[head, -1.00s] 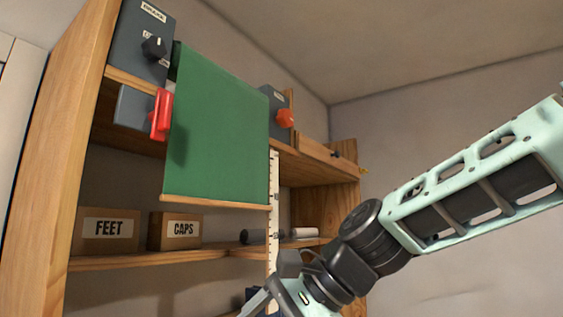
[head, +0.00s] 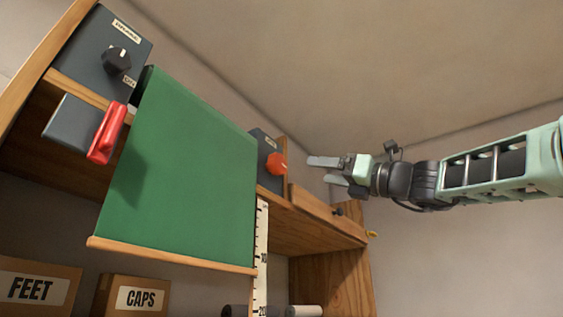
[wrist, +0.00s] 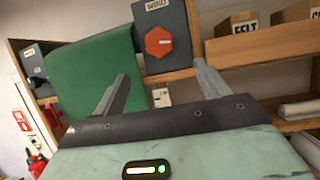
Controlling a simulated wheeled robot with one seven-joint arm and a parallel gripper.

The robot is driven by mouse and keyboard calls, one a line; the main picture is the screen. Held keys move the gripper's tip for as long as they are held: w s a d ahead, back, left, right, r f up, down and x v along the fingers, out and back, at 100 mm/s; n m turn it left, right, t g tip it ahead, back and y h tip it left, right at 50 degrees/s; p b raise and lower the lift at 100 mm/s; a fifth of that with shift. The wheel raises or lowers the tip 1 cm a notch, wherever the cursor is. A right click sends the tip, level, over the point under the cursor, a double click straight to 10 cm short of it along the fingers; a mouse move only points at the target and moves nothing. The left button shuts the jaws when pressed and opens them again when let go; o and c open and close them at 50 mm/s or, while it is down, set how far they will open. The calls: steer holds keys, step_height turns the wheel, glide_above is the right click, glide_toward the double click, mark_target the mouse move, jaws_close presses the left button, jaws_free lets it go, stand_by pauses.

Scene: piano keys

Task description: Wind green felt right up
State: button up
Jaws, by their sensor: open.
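The green felt (head: 180,165) hangs like a blind from the upper shelf, with a wooden bar (head: 170,255) along its bottom edge. It also shows in the wrist view (wrist: 90,80). A red knob (head: 277,163) sits on a dark grey box (head: 262,150) to the right of the felt; in the wrist view the knob (wrist: 158,42) is a red hexagon under a small label. My gripper (head: 320,170) is open and empty, to the right of the knob and apart from it. In the wrist view the knob lies beyond and between my fingertips (wrist: 161,70).
A grey box with a black dial (head: 117,60) and a red handle (head: 108,133) are left of the felt. A white scale (head: 262,250) stands behind the felt's right edge. The wall right of the shelf is clear.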

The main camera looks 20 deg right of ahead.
mark_target(281, 166)
steer(key=p+x, duration=0.6)
steer(key=x, duration=0.5)
steer(key=shift+w+a+r, duration=0.1)
steer(key=shift+w+r, duration=0.05)
steer(key=shift+r, duration=0.05)
steer(key=shift+w+a+r, duration=0.1)
steer(key=shift+w+a, duration=0.3)
steer(key=shift+w, duration=0.05)
steer(key=c, duration=1)
